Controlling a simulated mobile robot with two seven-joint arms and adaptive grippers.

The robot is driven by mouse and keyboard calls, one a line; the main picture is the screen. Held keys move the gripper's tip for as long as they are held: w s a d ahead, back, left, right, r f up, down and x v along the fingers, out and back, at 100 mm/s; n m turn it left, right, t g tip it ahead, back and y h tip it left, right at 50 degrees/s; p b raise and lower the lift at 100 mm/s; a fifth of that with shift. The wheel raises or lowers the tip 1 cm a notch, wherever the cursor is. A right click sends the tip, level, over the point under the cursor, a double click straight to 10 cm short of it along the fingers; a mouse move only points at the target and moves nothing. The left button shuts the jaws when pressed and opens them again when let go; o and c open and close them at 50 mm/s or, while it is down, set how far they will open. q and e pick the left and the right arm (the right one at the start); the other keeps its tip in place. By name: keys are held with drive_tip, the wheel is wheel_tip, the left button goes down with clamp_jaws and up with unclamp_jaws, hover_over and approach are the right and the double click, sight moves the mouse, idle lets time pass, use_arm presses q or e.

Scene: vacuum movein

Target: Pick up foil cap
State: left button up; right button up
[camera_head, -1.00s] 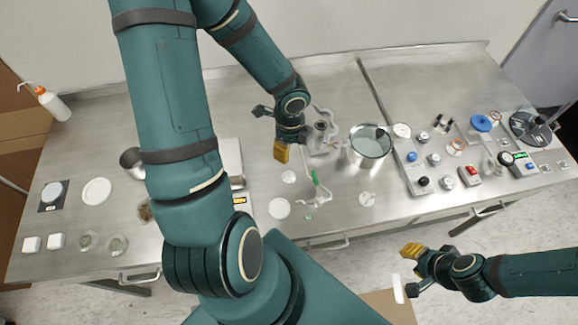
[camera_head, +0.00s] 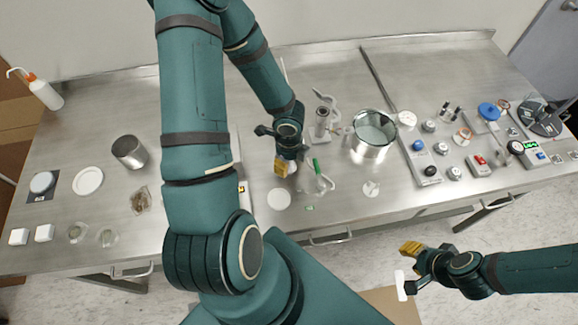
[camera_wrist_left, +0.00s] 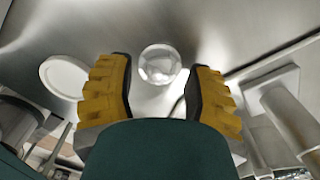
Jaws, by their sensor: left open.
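A small round shiny cap (camera_wrist_left: 160,65), which I take for the foil cap, lies on the steel bench in the left wrist view. It looks silvery and partly see-through, and sits ahead of and between my two yellow fingers. My left gripper (camera_wrist_left: 160,95) is open around empty space, with no finger seen touching the cap. In the head view, my left gripper (camera_head: 283,168) hangs over the bench front, and a pale bit of the cap (camera_head: 292,167) shows beside the fingers. My right gripper (camera_head: 405,268) hangs off the bench's front; its grip is unclear.
A white disc (camera_head: 279,200) lies just in front of the left gripper. A glass piece with a green part (camera_head: 317,167) stands close to its right, and a metal pot (camera_head: 374,135) farther right. A steel cup (camera_head: 129,151) stands left of my arm.

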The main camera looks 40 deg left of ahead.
use_arm(q)
drive_tip(key=shift+f, duration=0.3)
drive_tip(key=shift+c, duration=0.3)
clamp_jaws()
drive_tip(key=shift+r, duration=0.15)
